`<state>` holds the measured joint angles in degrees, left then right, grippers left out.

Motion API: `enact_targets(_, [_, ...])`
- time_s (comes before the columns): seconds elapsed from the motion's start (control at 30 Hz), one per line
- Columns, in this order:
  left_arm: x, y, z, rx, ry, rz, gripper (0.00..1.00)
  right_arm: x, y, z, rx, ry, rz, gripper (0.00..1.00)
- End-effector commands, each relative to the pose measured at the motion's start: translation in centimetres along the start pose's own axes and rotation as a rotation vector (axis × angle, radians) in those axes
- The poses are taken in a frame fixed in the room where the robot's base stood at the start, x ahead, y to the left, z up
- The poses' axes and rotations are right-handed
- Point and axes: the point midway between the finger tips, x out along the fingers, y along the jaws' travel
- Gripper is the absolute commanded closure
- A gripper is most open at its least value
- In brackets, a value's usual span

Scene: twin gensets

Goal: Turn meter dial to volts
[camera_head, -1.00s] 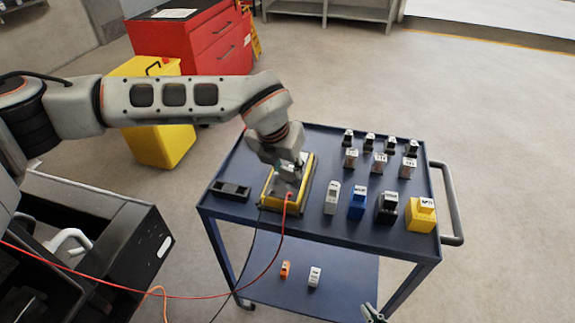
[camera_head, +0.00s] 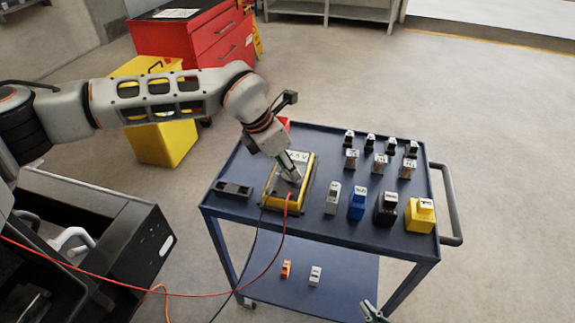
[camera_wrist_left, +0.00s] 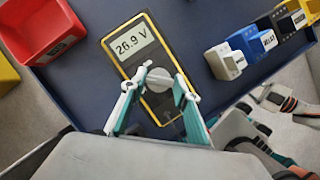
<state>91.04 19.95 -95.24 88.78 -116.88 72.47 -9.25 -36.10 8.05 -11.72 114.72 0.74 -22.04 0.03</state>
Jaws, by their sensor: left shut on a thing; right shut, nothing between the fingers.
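The yellow-edged meter (camera_head: 309,181) lies on the blue cart, and its screen reads 26.9 V in the left wrist view (camera_wrist_left: 131,45). Its round grey dial (camera_wrist_left: 159,84) sits below the screen. My left gripper (camera_wrist_left: 158,90) has its teal fingers shut on the dial, one on each side. In the head view my left gripper (camera_head: 292,176) comes down over the meter and hides the dial. My right gripper (camera_head: 373,313) shows only as teal tips at the bottom edge of the head view, shut and empty, apart from the meter.
The blue cart (camera_head: 318,230) holds a black holder (camera_head: 232,190) left of the meter and several labelled blocks on the right, including a blue one (camera_head: 357,204) and a yellow one (camera_head: 420,216). A red lead (camera_head: 281,240) and a black lead run from the meter.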

Motion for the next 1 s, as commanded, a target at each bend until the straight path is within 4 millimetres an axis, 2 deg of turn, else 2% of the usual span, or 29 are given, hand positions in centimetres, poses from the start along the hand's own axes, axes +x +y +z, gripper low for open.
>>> enact_targets(0.43, [-0.1, 0.0, 0.1, 0.009, -0.001, -0.003, 0.91, 0.0, 0.1, 0.1, 0.000, -0.002, 0.002, 1.00])
enact_targets(0.47, [-0.1, 0.0, 0.1, 0.009, -0.001, -0.003, 0.62, -0.1, 0.1, 0.1, 0.000, -0.002, 0.002, 1.00])
enact_targets(0.5, [-0.1, 0.0, 0.1, 0.009, -0.001, -0.003, 0.53, -0.1, 0.1, 0.2, 0.000, -0.004, 0.001, 1.00])
enact_targets(0.87, [-0.1, 0.0, 0.0, 0.009, 0.000, -0.003, 0.53, -0.2, 0.0, 0.5, -0.001, -0.008, 0.000, 1.00])
enact_targets(1.0, [-1.4, 0.0, 0.1, 0.009, -0.002, -0.003, 0.53, -0.1, 0.0, 0.4, -0.001, -0.007, 0.000, 1.00])
